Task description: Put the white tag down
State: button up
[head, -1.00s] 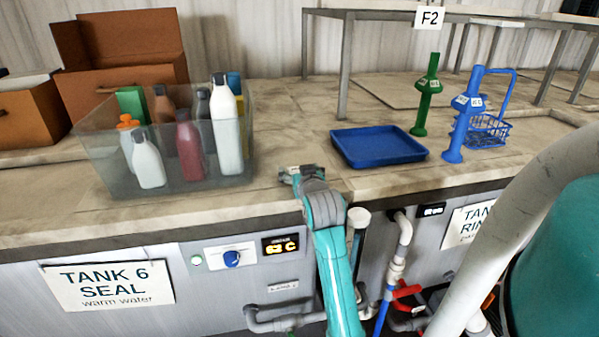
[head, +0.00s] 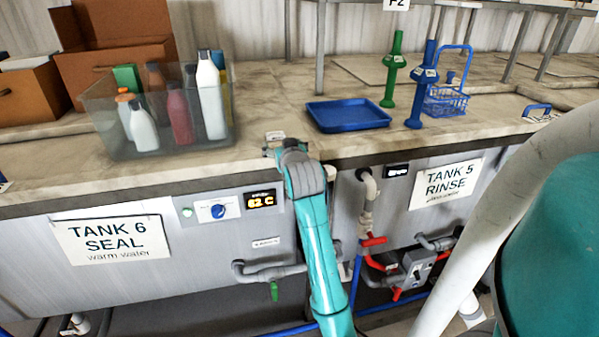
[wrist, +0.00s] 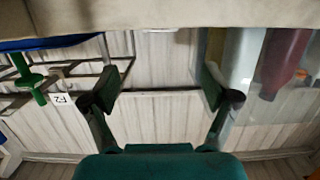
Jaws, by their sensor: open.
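My gripper (head: 275,145) is at the front part of the counter, between the clear bin and the blue tray. In the wrist view my gripper (wrist: 160,100) has its two fingers spread wide, with nothing between them. A small pale piece (head: 275,135) shows right at the fingertips in the head view; it may be the white tag, lying on the counter. I cannot tell whether it touches the fingers. The wrist view is upside down and shows only a small, unclear pale spot at the counter's edge.
A clear bin (head: 108,145) of bottles stands left of my gripper. A blue tray (head: 347,126) lies to the right, with a green post (head: 391,75), a blue post (head: 420,90) and a blue wire basket (head: 447,108) beyond. Bare counter (head: 265,95) lies behind the gripper.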

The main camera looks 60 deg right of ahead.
jog(key=s+a+f+n+t+y, duration=0.3)
jog(key=a+f+n+y, duration=0.1)
jog(key=a+f, duration=1.65)
jog(key=s+a+f+n+t+y, duration=0.1)
jog(key=s+a+f+y, duration=0.1)
jog(key=s+a, duration=0.4)
jog(key=s+a+f+n+y, duration=0.1)
jog(key=s+a+f, duration=0.25)
jog(key=a, duration=0.55)
jog(key=s+a+r+n+y, duration=0.2)
jog(key=s+a, duration=0.3)
jog(key=s, duration=0.5)
jog(key=s+a+r+n+y, duration=0.1)
jog(key=s+a, duration=0.4)
jog(key=s, duration=0.6)
jog(key=shift+s+a+r+n+y, duration=0.2)
jog(key=shift+r+n+y, duration=0.3)
jog(key=shift+y, duration=0.5)
jog(key=shift+r, duration=0.1)
